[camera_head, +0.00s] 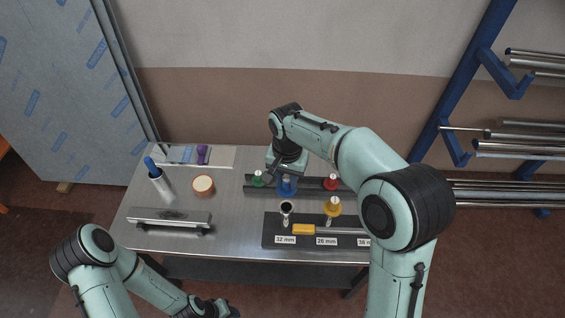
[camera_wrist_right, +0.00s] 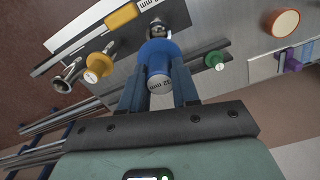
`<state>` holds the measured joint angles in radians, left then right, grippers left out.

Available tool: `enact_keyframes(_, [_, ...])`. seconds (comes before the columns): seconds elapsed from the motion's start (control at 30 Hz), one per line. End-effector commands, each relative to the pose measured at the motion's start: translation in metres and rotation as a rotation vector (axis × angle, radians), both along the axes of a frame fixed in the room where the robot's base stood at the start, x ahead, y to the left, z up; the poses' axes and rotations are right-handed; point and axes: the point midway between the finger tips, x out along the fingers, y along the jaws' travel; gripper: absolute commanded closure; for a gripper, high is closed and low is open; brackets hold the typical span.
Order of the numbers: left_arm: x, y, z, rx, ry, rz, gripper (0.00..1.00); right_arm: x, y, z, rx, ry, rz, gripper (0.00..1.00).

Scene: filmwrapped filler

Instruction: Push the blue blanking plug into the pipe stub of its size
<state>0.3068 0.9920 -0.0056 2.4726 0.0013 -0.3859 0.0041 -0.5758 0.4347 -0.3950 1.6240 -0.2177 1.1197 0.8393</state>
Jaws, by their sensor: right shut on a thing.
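The blue blanking plug (camera_head: 287,187) is at the black rack between the green and red plugs. My right gripper (camera_head: 287,172) is above it, shut on it. In the right wrist view the blue plug (camera_wrist_right: 158,55) sits between both fingers, its mm label facing the camera. I cannot tell whether it is clear of the rack. An open pipe stub (camera_head: 286,207) stands on the dark board in front. Another stub (camera_wrist_right: 68,76) shows in the right wrist view. My left gripper (camera_head: 222,308) is low at the table front, jaws unclear.
The green plug (camera_head: 257,179) and red plug (camera_head: 331,183) stand close on either side. A yellow-handled tool (camera_head: 303,229) lies on the board. A tape roll (camera_head: 203,185), a cup with a blue item (camera_head: 160,184) and a metal bar (camera_head: 168,217) occupy the left.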

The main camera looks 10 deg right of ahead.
Motion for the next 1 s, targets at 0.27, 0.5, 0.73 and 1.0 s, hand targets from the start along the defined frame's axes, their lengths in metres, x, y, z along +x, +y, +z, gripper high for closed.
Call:
enact_keyframes(0.27, [-0.01, 0.0, -0.007, 0.0, 0.011, 0.0, 0.57, -0.002, 0.0, -0.012, 0.0, 0.004, 0.0, 1.0])
enact_keyframes(0.5, [-0.024, 0.0, -0.021, 0.0, 0.028, 0.0, 0.57, -0.002, 0.0, -0.034, 0.0, 0.004, -0.001, 1.0])
enact_keyframes(0.73, [-0.035, 0.0, -0.033, 0.0, 0.039, 0.0, 0.57, -0.002, 0.0, -0.055, 0.001, 0.003, -0.001, 1.0])
enact_keyframes(1.0, [-0.038, 0.0, -0.036, 0.0, 0.043, 0.0, 0.57, 0.0, 0.0, -0.063, 0.0, 0.0, 0.0, 1.0])
